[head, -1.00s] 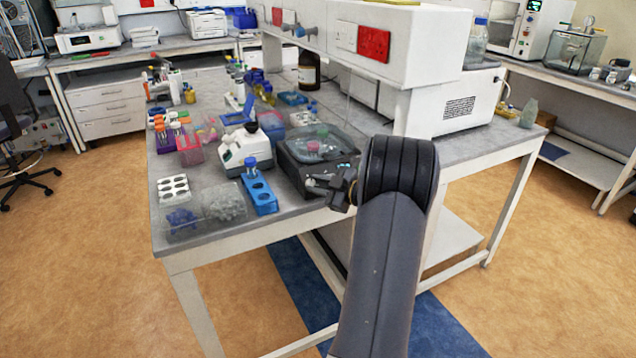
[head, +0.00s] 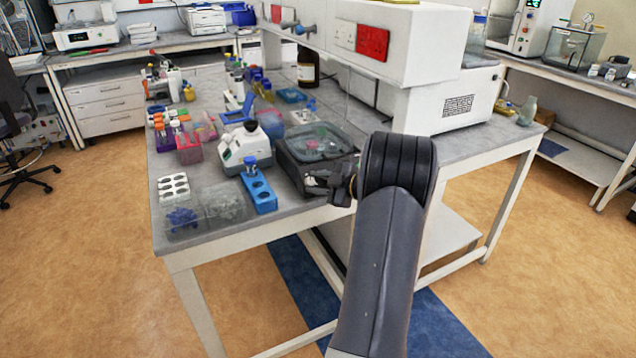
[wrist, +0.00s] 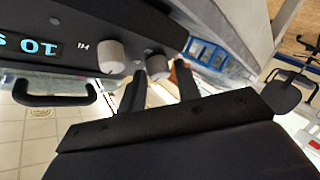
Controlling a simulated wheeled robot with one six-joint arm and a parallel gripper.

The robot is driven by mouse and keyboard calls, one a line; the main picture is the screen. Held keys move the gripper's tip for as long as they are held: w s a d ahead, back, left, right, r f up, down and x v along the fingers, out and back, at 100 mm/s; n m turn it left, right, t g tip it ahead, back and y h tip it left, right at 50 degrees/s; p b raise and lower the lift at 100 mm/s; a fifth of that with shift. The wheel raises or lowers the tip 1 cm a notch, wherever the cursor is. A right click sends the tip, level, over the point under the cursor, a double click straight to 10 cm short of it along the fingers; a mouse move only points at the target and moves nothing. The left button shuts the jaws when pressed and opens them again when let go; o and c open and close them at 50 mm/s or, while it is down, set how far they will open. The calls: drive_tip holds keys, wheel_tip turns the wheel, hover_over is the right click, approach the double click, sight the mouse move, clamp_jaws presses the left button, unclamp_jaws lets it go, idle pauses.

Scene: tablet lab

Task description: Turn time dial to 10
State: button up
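The dark shaker-like device (head: 290,172) with a clear lid stands at the table's front edge. In the wrist view its front panel (wrist: 80,22) appears upside down, with a lit cyan display (wrist: 30,45) that seems to read 10 s, partly cut off at the left. I cannot read which one is the time dial. My gripper (wrist: 160,88) is open, its fingers on either side of the second dial; contact is not clear. It also shows in the head view (head: 328,187).
A blue tube rack (head: 262,195), a white microscope-like instrument (head: 245,148) and clear boxes (head: 222,205) stand left of the device. A white shelf unit (head: 430,40) rises behind.

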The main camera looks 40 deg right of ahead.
drive_tip(key=shift+o, duration=1.4)
drive_tip(key=shift+d, duration=0.1)
drive_tip(key=v, duration=1)
drive_tip(key=shift+s+r+b, duration=0.15)
drive_tip(key=shift+s+b, duration=0.2)
drive_tip(key=shift+b, duration=0.1)
drive_tip(key=p+x, duration=0.1)
drive_tip(key=x, duration=0.9)
drive_tip(key=shift+w, duration=0.35)
drive_tip(key=shift+f, duration=0.2)
drive_tip(key=shift+m, duration=0.3)
drive_tip(key=shift+r, duration=0.1)
